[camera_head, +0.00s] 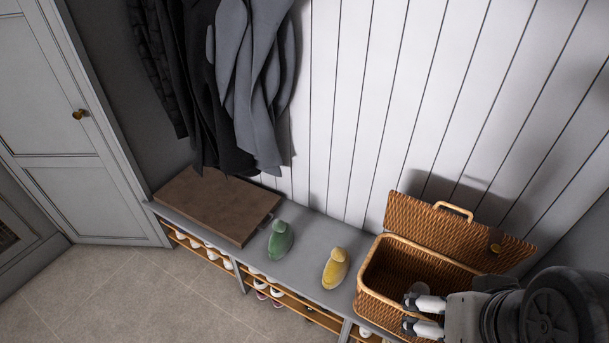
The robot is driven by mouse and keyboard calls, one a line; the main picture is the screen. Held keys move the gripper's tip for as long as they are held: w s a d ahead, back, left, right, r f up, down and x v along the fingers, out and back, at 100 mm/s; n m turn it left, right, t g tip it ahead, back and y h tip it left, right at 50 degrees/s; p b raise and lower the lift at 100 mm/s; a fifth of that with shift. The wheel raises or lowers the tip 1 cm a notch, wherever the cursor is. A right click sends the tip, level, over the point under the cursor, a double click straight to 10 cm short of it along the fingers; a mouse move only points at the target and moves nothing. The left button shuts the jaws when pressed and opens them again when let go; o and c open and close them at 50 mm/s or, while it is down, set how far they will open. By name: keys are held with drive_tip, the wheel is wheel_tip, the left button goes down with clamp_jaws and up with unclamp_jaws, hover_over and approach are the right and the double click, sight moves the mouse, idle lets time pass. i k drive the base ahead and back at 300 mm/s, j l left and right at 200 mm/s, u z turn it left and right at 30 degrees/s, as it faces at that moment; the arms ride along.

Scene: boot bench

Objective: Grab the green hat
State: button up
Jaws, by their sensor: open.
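The green hat (280,241) sits on the grey bench top, left of the yellow hat (335,268). Both hats stand apart from each other. My gripper (408,313) is at the lower right, in front of or over the open wicker basket. Its two light fingers point left and are spread apart with nothing between them. The green hat is well to the left of my gripper, with the yellow hat between them in the picture.
The wicker basket (371,279) has its lid raised against the white panelled wall. Shoes fill the shelves below. The tiled floor (120,285) in front is clear.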

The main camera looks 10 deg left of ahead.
sight(280, 239)
drive_tip(key=i+j, duration=0.15)
drive_tip(key=j, duration=0.25)
drive_tip(key=i+j, duration=0.15)
drive_tip(key=j, duration=0.25)
drive_tip(key=i+j, duration=0.15)
drive_tip(key=j, duration=0.25)
drive_tip(key=i+j, duration=0.2)
drive_tip(key=j, duration=0.15)
drive_tip(key=i+j, duration=0.15)
drive_tip(key=j, duration=0.25)
drive_tip(key=i+j, duration=0.15)
drive_tip(key=j, duration=0.25)
drive_tip(key=i+j, duration=0.15)
drive_tip(key=j, duration=0.25)
